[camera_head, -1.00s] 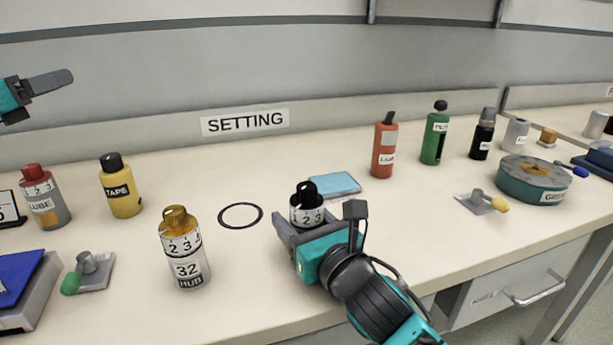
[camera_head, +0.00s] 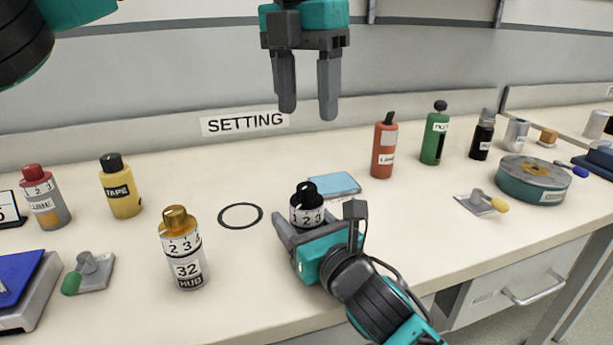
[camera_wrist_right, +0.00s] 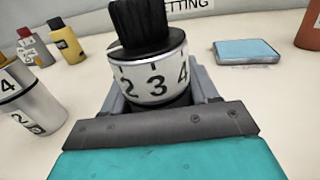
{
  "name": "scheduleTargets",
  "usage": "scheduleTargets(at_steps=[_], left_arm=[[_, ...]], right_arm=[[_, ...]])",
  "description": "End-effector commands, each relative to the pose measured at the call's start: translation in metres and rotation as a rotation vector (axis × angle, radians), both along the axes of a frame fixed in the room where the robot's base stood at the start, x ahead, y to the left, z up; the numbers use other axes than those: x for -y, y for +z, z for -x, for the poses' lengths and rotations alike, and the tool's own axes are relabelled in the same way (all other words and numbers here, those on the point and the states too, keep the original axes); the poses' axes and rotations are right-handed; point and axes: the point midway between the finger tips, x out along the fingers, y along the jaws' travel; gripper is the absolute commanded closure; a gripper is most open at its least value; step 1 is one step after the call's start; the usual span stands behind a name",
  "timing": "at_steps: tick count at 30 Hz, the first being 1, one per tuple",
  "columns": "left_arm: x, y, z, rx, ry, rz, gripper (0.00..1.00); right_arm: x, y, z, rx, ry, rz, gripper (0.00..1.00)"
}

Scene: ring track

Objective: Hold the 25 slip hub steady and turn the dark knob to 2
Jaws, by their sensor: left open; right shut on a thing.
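The hub with the dark knob (camera_head: 306,191) stands on the bench, its white number ring (camera_head: 306,216) showing under the knob. In the right wrist view, the black ribbed knob (camera_wrist_right: 142,28) sits above the ring (camera_wrist_right: 152,80), with 2, 3 and 4 facing the camera. My right gripper (camera_head: 304,232) is shut on the hub's body below the ring; the gripper hides the body and any 25 label. My left gripper (camera_head: 308,112) is open and empty, fingers pointing down, well above and behind the hub.
A gold-knobbed hub marked 32 (camera_head: 186,255) stands to the left. A black ring outline (camera_head: 240,215) and a blue pad (camera_head: 332,184) lie nearby. A yellow tape bottle (camera_head: 121,190) and a red bottle (camera_head: 384,150) stand farther back. A SETTING sign (camera_head: 245,123) is behind.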

Motion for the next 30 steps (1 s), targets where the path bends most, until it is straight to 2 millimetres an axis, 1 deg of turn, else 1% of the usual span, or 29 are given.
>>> scheduleTargets(at_steps=[2, 4, 7, 11, 15, 18, 21, 25, 30], left_arm=[[0.000, 0.000, 0.003, 0.008, 0.019, -0.042, 0.43], [-0.001, -0.004, 0.004, 0.009, 0.026, -0.056, 0.43], [-0.001, -0.016, 0.004, 0.008, 0.027, -0.058, 0.43], [-0.002, -0.041, 0.004, 0.006, 0.025, -0.056, 0.43], [-0.001, -0.070, 0.004, 0.006, 0.025, -0.054, 0.43], [-0.001, -0.088, 0.004, 0.006, 0.025, -0.053, 0.43], [-0.001, -0.102, 0.004, 0.007, 0.025, -0.052, 0.43], [-0.001, -0.114, 0.004, 0.007, 0.025, -0.052, 0.43], [-0.001, -0.119, 0.004, 0.009, 0.026, -0.050, 0.43]], right_arm=[[0.000, -0.001, 0.000, -0.001, 0.000, 0.000, 0.78], [0.000, -0.001, 0.000, -0.001, 0.000, 0.000, 0.78], [0.000, 0.000, 0.000, -0.001, 0.001, 0.000, 0.78], [0.000, 0.000, 0.000, -0.001, 0.001, 0.000, 0.78], [0.000, 0.000, 0.000, -0.001, 0.001, 0.000, 0.78], [0.000, 0.000, 0.000, -0.001, 0.001, 0.000, 0.78], [0.000, 0.000, 0.000, -0.001, 0.001, 0.000, 0.78], [0.000, 0.000, 0.000, -0.001, 0.001, 0.000, 0.78], [0.000, 0.000, 0.000, -0.001, 0.001, 0.000, 0.78]])
